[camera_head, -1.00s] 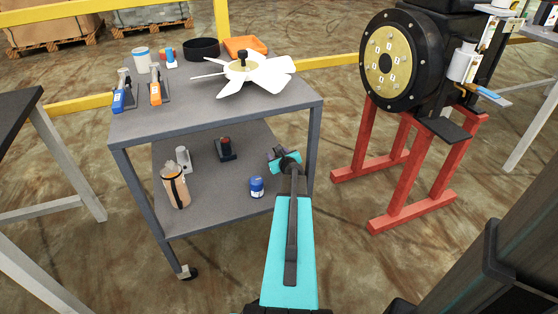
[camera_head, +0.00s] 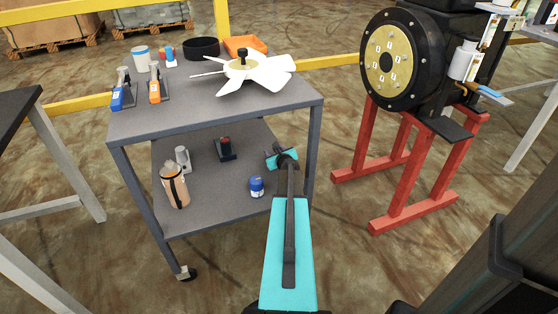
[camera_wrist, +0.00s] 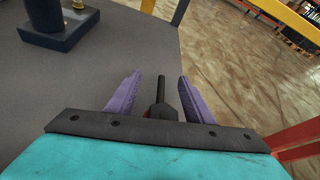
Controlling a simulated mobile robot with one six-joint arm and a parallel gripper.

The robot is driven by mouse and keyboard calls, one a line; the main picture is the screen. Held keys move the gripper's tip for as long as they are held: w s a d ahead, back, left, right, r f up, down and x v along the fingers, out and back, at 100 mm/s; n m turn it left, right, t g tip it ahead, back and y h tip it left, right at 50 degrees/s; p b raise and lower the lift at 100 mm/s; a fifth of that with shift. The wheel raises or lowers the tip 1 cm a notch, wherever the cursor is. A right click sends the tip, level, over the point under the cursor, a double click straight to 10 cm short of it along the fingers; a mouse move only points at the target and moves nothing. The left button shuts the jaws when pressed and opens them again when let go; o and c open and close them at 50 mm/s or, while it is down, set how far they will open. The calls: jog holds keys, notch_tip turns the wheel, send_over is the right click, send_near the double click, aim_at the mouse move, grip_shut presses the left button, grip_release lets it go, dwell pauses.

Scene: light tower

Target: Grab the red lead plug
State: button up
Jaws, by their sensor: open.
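A thin black plug body with a small bit of red at its base, which looks like the red lead plug (camera_wrist: 160,105), shows between my fingers in the wrist view. My gripper (camera_wrist: 160,95) has two purple fingers, apart on either side of it with a gap to each. The plug's lower end is hidden behind the dark gripper plate. In the head view my gripper (camera_head: 272,156) is over the right side of the cart's lower shelf (camera_head: 215,195). I cannot make out the plug there.
A blue jar (camera_head: 256,186) and an orange bottle (camera_head: 174,186) are on the lower shelf. The cart's right leg (camera_head: 313,150) is close to my gripper. The upper shelf holds a white fan (camera_head: 245,76).

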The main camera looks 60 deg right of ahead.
dwell(0.3)
jog(key=c, duration=1.2)
jog(key=shift+o, duration=0.2)
notch_tip(320, 180, up, 18)
jog(key=p, duration=0.8)
